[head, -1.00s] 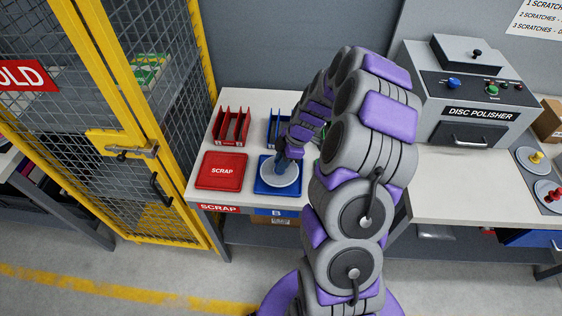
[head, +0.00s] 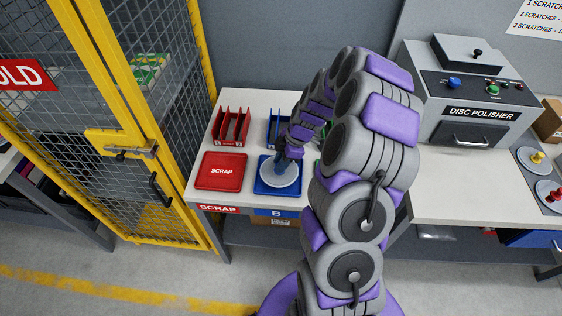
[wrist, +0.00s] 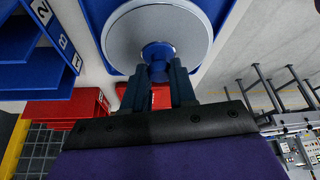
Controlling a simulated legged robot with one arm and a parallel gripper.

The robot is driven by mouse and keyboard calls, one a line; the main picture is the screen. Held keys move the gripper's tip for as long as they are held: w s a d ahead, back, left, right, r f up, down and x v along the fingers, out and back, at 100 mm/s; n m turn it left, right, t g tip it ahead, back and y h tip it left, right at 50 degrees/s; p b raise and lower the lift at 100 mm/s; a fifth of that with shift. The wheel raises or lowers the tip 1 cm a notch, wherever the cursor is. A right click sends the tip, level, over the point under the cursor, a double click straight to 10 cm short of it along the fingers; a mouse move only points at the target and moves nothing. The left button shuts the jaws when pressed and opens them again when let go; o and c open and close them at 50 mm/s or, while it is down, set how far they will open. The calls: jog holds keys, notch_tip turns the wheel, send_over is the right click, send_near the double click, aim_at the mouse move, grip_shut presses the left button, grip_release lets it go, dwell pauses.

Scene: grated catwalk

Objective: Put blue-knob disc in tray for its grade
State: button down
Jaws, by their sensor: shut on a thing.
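The blue-knob disc (head: 280,175) is a round grey plate with a blue knob. It is at the blue tray marked B (head: 264,188), inside the tray's outline in the head view. My gripper (head: 284,160) is over the disc, and the wrist view shows its fingers (wrist: 158,75) closed around the blue knob. The disc (wrist: 135,40) shows in the wrist view over the blue tray (wrist: 225,12). Whether the disc rests fully on the tray floor cannot be told. The red SCRAP tray (head: 221,171) is to the left and empty.
A red rack (head: 231,127) and a blue rack (head: 276,130) stand behind the trays. The disc polisher (head: 470,95) is at right, with yellow-knob (head: 537,157) and red-knob (head: 550,192) discs beside it. A yellow-framed cage (head: 130,120) borders the left. My arm hides the bench middle.

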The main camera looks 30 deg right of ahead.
jog(key=shift+f, duration=0.15)
dwell(0.3)
jog(key=shift+f+b, duration=0.65)
jog(key=shift+f, duration=0.4)
jog(key=shift+c, duration=2.2)
grip_release()
jog(key=shift+r, duration=0.1)
jog(key=shift+r+p, duration=0.55)
jog(key=shift+r, duration=3.3)
